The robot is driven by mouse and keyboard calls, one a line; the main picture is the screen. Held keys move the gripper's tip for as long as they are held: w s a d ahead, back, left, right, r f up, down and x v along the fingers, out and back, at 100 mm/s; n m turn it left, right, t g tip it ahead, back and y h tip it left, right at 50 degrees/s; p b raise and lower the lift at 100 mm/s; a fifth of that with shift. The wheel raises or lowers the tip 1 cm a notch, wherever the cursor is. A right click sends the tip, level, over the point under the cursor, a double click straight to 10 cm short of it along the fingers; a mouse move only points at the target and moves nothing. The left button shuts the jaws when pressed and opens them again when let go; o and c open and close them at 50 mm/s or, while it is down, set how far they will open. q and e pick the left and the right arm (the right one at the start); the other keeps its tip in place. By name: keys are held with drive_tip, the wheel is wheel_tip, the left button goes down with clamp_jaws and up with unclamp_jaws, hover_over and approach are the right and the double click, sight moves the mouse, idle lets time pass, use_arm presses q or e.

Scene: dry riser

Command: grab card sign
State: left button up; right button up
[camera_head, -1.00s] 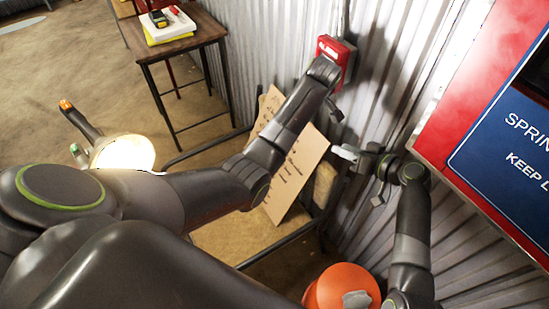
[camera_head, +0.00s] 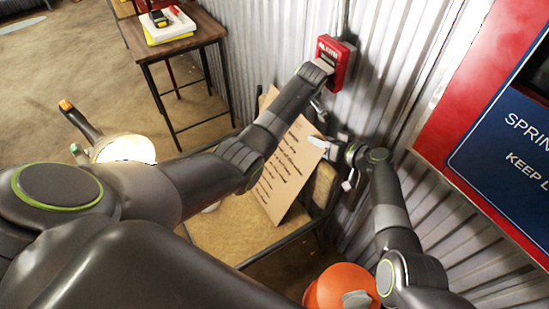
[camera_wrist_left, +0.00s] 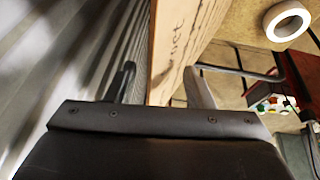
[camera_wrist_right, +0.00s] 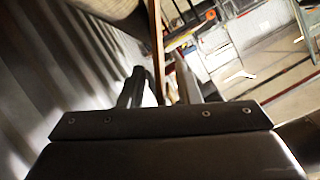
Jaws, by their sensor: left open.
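The card sign (camera_head: 288,172) is a brown cardboard sheet with dark handwriting, leaning tilted near the corrugated wall. My left arm covers part of it in the head view. My left gripper (camera_wrist_left: 160,82) is open, with the sign's edge (camera_wrist_left: 178,45) between its fingers in the left wrist view. My right gripper (camera_head: 334,143) is at the sign's upper right edge. In the right wrist view its fingers (camera_wrist_right: 160,75) stand apart, with the sign's thin brown edge (camera_wrist_right: 157,45) between them. I cannot tell whether either gripper touches the sign.
A red alarm box (camera_head: 334,62) is on the corrugated wall (camera_head: 395,70) just above my left gripper. A small table (camera_head: 172,42) with books stands at the back left. An orange round object (camera_head: 338,288) is low in front. A white roll (camera_wrist_left: 287,20) shows in the left wrist view.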

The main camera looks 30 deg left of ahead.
use_arm(q)
drive_tip(key=c, duration=0.7)
use_arm(e)
clamp_jaws()
use_arm(q)
clamp_jaws()
drive_tip(key=shift+r, duration=0.15)
use_arm(e)
drive_tip(key=shift+r, duration=0.15)
